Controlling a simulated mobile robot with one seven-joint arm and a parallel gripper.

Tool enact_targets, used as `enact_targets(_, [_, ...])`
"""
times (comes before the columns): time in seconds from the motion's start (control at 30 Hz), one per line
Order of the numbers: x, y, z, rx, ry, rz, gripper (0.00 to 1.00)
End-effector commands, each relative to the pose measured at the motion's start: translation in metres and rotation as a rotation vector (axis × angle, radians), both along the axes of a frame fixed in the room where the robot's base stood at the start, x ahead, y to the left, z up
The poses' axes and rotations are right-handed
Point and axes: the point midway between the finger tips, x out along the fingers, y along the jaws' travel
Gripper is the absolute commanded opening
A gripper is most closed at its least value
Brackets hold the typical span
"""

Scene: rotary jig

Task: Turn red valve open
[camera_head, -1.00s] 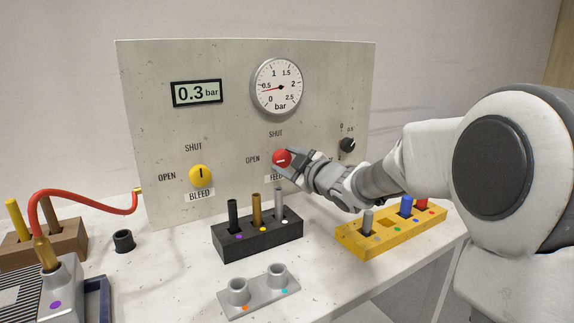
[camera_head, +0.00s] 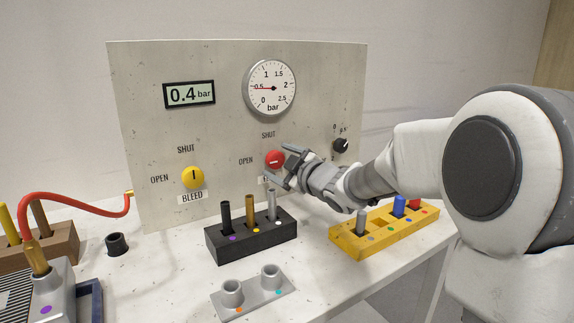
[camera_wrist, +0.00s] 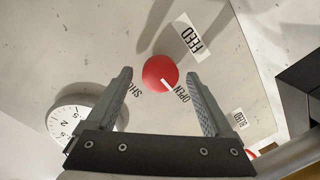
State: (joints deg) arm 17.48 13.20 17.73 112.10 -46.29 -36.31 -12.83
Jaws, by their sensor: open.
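The red valve (camera_head: 274,160) is a round knob on the grey panel, above the partly hidden FEED label. Its white mark lies level and points left to OPEN in the head view. In the wrist view the mark on the red valve (camera_wrist: 160,71) points at the word OPEN. My gripper (camera_head: 284,166) is open and empty, just in front and to the right of the knob, its fingers apart from it. In the wrist view my gripper (camera_wrist: 159,76) has one finger on either side of the knob, with the knob beyond the tips.
The display (camera_head: 190,94) reads 0.4 bar, beside a round gauge (camera_head: 269,88). A yellow BLEED valve (camera_head: 193,178) is left, a black knob (camera_head: 341,146) right. Below stand a black rack (camera_head: 250,240) with pegs, a yellow rack (camera_head: 383,232) and a grey holder (camera_head: 253,292).

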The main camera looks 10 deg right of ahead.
Motion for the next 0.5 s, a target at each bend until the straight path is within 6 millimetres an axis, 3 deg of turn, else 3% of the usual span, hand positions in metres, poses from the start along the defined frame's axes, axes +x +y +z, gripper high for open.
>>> enact_targets(0.17, [-0.014,-0.008,0.004,-0.002,0.001,-0.003,0.86])
enact_targets(0.5, [-0.082,-0.040,0.012,-0.001,0.001,-0.004,0.86])
